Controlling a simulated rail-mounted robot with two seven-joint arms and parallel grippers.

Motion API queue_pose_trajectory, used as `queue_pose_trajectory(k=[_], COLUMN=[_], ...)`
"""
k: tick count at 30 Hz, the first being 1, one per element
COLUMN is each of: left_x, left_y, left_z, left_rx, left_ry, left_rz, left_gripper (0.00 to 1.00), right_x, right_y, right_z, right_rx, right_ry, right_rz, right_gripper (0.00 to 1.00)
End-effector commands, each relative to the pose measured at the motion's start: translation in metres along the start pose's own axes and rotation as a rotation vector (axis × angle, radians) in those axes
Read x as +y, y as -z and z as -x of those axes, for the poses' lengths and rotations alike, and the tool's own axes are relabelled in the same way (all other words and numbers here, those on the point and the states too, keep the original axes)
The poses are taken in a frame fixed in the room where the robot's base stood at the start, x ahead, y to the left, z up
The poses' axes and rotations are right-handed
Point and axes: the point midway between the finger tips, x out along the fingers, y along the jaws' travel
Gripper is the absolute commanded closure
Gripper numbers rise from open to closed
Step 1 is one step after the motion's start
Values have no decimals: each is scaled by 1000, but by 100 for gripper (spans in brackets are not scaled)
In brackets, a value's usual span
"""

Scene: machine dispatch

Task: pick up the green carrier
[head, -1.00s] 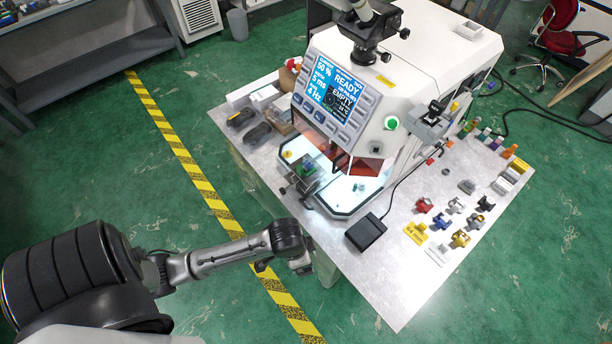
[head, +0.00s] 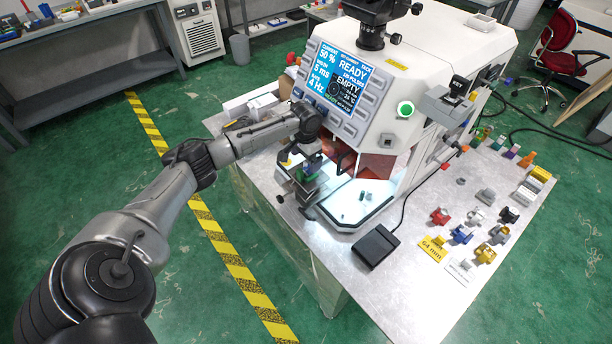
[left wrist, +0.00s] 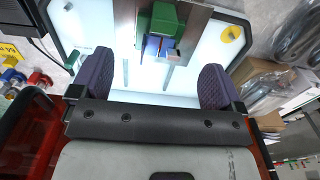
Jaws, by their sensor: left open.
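The green carrier (head: 308,173) sits on a small metal stage at the left of the machine's lit white tray, partly hidden by my gripper in the head view. In the left wrist view the green carrier (left wrist: 161,22) is at the top centre, with blue and reddish pieces below it. My left gripper (head: 310,158) is over the carrier in the head view. In the left wrist view its purple pads (left wrist: 157,78) are wide apart with nothing between them, and the carrier lies beyond them. My right gripper is in neither view.
The white machine (head: 440,55) stands close behind my left gripper; its screen (head: 337,80) reads READY and EMPTY. A black pedal (head: 376,247) lies in front. Several coloured clamps and a yellow 64 mm block (head: 432,249) lie at right. A yellow knob (left wrist: 232,33) is beside the carrier.

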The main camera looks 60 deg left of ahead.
Motion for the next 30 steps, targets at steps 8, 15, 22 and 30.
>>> queue_pose_trajectory(k=[8,15,22,30], left_x=[0,0,0,0], left_y=[-2,-3,-3,-3], left_z=[-29,-58,-65,-64], left_rx=[-2,-1,0,0], left_ry=[-1,0,1,1], left_rz=[0,-2,-2,-2], left_gripper=[6,6,6,19], right_x=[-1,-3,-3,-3], right_y=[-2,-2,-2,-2], right_z=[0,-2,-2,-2], right_rx=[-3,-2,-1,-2], right_ry=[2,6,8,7], right_rz=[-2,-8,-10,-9], right_gripper=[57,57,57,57])
